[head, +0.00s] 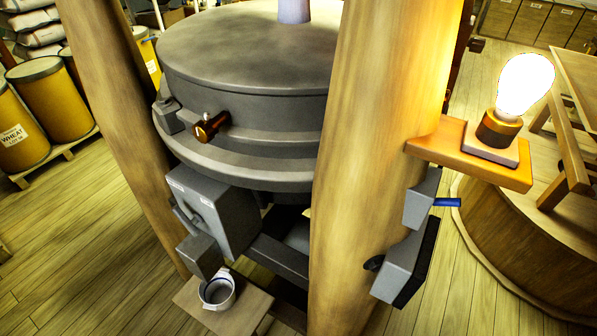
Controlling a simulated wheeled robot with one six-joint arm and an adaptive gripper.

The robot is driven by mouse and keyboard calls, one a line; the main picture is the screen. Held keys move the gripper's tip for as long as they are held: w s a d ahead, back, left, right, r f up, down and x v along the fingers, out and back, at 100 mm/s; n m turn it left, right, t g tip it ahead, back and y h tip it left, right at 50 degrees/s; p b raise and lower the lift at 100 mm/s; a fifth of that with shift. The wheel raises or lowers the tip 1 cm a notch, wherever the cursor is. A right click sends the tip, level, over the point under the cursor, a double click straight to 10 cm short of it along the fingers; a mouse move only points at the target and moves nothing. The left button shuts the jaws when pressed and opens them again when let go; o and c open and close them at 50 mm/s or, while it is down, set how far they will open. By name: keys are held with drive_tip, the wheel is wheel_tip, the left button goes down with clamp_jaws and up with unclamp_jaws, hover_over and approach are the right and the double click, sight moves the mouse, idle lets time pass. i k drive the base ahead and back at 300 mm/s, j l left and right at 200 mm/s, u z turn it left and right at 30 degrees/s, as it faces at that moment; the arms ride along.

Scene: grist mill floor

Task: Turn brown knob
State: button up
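The brown knob (211,126) sticks out from the side of the round grey millstone housing (245,75), left of the middle in the head view. It is a short, shiny brown cylinder with a pale mark on its end face. Nothing touches it. My gripper is not in the head view.
Two thick wooden posts (380,150) flank the housing. A grey box (215,208) hangs below the knob, above a small stand with a metal cup (217,290). A lit bulb (524,85) sits on a shelf (470,155) at right. Wheat drums (50,98) stand at left; floor between is clear.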

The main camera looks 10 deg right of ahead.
sight(476, 45)
drive_tip(key=k+l+z, duration=0.1)
drive_tip(key=k+l, duration=0.4)
drive_tip(key=z, duration=0.65)
drive_tip(key=k+l, duration=0.1)
drive_tip(key=l, duration=0.35)
drive_tip(key=k+l, duration=0.1)
drive_tip(key=l, duration=0.35)
drive_tip(key=i, duration=0.5)
